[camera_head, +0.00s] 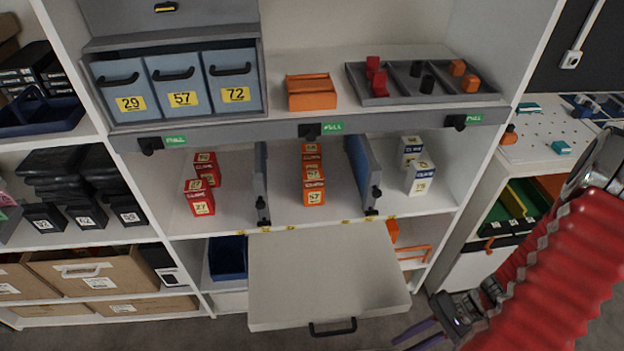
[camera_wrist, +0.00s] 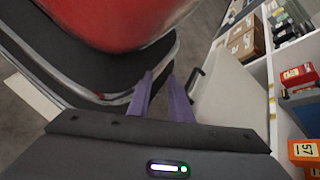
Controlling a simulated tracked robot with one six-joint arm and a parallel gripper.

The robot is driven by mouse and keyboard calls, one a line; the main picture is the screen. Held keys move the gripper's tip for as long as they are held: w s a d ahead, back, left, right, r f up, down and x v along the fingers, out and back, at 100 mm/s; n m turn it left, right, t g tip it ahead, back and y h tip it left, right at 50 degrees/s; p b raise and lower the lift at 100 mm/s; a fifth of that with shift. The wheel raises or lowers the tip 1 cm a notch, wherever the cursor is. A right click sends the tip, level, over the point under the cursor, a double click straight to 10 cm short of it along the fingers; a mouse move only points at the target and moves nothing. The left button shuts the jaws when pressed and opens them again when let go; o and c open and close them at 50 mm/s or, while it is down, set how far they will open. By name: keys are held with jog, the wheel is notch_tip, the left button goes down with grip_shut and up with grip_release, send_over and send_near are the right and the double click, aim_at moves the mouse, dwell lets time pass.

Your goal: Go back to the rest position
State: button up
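My gripper (camera_head: 404,341) is low at the bottom right in the head view, beside the right front corner of a pulled-out white drawer (camera_head: 325,275). Its two purple fingers point down and left. The wrist view also shows the gripper (camera_wrist: 159,78), with a gap between the fingers and nothing held. The red sleeve of my arm fills the right side of the head view. The drawer also shows in the wrist view, just right of the fingers.
A shelf unit holds red boxes (camera_head: 201,203), orange boxes (camera_head: 313,190) and white-blue boxes (camera_head: 421,178) between dividers. Above are grey-blue bins (camera_head: 177,85) and a divided tray (camera_head: 420,97). A side table (camera_head: 540,140) stands right. Grey floor lies below.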

jog(key=w+d+r+n+t+h, duration=0.1)
jog(key=w+r+n+h, duration=0.15)
jog(key=r+h, duration=0.45)
jog(key=w+r+n+h, duration=0.2)
jog(key=w+r, duration=0.2)
jog(key=r, duration=0.7)
jog(key=a+r+n+t, duration=0.2)
jog(key=a+r, duration=0.3)
jog(key=r, duration=0.3)
jog(key=w+a+r+n+t+h, duration=0.1)
jog(key=a+r+n+t, duration=0.2)
jog(key=r, duration=0.6)
jog(key=shift+w+a+n+t+h, duration=0.15)
jog(key=shift+a+n+t+h, duration=0.2)
jog(key=shift+a+t, duration=0.75)
jog(key=shift+a, duration=0.15)
